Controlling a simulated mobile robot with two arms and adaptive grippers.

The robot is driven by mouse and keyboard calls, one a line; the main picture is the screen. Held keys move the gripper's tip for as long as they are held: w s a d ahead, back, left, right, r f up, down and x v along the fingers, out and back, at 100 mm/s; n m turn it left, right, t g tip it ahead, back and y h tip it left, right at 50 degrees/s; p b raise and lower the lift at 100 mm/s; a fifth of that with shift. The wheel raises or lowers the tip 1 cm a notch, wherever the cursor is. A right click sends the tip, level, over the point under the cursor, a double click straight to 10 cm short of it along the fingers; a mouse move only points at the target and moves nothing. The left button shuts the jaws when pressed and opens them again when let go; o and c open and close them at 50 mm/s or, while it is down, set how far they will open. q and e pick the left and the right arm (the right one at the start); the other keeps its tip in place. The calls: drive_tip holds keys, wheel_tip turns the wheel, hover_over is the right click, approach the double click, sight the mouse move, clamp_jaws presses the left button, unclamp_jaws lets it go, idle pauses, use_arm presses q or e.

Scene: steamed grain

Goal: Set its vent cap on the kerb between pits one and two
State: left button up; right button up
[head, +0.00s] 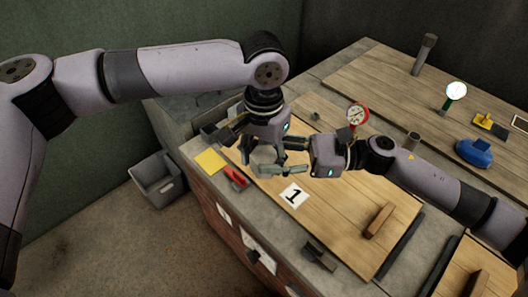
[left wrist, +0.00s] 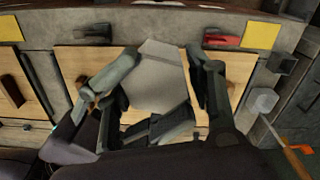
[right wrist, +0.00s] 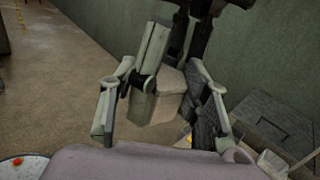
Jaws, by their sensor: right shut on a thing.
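The vent cap, a pale grey block-like piece, shows between my two grippers in the head view (head: 264,155), the left wrist view (left wrist: 155,78) and the right wrist view (right wrist: 160,98). My right gripper (head: 285,158) is shut on it. My left gripper (head: 262,148) reaches down from above with its fingers spread around the cap; the gripping faces are partly hidden. The cap is held above the near left part of pit one's wooden lid (head: 335,195), by the "1" card (head: 293,195). The concrete kerb (head: 425,258) between pits one and two lies at lower right.
A wooden handle block (head: 380,220) stands on pit one's lid. Dark bars (head: 402,247) flank the kerb. A red gauge (head: 357,115), a blue object (head: 473,152) and a yellow tool (head: 490,121) stand farther back. A grey bin (head: 157,180) is on the floor.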

sight(264, 153)
use_arm(q)
drive_tip(key=shift+c, duration=0.4)
drive_tip(key=c, duration=0.7)
drive_tip(key=o, duration=0.8)
wheel_tip(264, 153, up, 12)
drive_tip(key=shift+r, duration=0.1)
use_arm(e)
drive_tip(key=shift+c, duration=0.4)
